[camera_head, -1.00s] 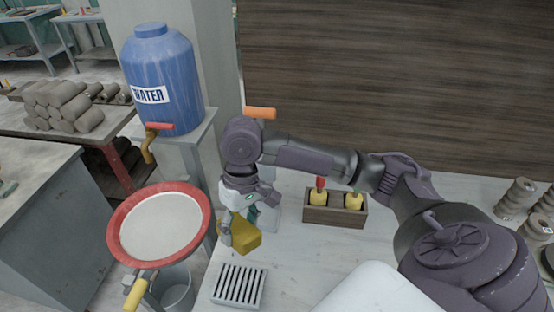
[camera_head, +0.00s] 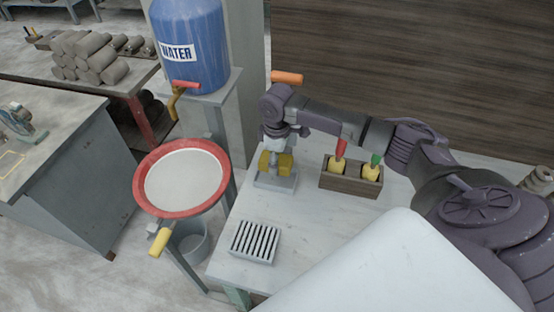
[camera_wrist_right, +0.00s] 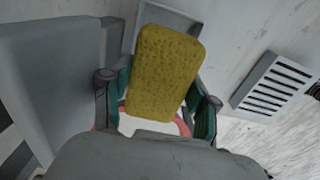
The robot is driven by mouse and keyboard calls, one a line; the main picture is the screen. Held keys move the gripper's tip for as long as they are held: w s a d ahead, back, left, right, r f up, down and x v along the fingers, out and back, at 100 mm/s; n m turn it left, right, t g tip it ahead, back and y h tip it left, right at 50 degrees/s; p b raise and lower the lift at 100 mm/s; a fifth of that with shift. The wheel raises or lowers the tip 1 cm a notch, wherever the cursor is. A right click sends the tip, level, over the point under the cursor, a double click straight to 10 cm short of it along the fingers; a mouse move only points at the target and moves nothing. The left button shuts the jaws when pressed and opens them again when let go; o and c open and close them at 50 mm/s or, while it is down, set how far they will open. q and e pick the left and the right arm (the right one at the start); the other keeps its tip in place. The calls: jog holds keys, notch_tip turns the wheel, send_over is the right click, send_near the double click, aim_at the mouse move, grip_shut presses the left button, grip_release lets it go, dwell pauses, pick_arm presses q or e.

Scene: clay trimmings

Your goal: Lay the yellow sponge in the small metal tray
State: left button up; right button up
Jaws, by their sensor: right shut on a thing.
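The yellow sponge (camera_head: 285,163) is between the fingers of my right gripper (camera_head: 275,158), which is shut on it. In the right wrist view the sponge (camera_wrist_right: 165,72) fills the space between the two fingers. The small metal tray (camera_head: 276,182) stands near the left back of the white table, directly below the sponge. A corner of the tray (camera_wrist_right: 176,17) shows behind the sponge in the right wrist view. I cannot tell whether the sponge touches the tray floor. My left gripper is out of view.
A slotted grey rack (camera_head: 255,242) lies in front of the tray. A wooden box (camera_head: 350,182) with two yellow-bodied, red- and green-topped items stands to its right. A red-rimmed basin (camera_head: 182,206) and a blue water barrel (camera_head: 190,45) are to the left.

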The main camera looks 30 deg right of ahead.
aim_at(277, 179)
jog(key=shift+f+b, duration=1.45)
jog(key=shift+b, duration=0.2)
jog(key=shift+f+p, duration=0.2)
jog(key=shift+p, duration=0.1)
jog(key=shift+f, duration=0.9)
jog(key=shift+s+f, duration=0.2)
jog(key=shift+s, duration=0.05)
jog(key=o, duration=0.8)
jog(key=shift+a+f, duration=0.1)
jog(key=shift+o, duration=1.4)
jog(key=shift+w+f, duration=0.15)
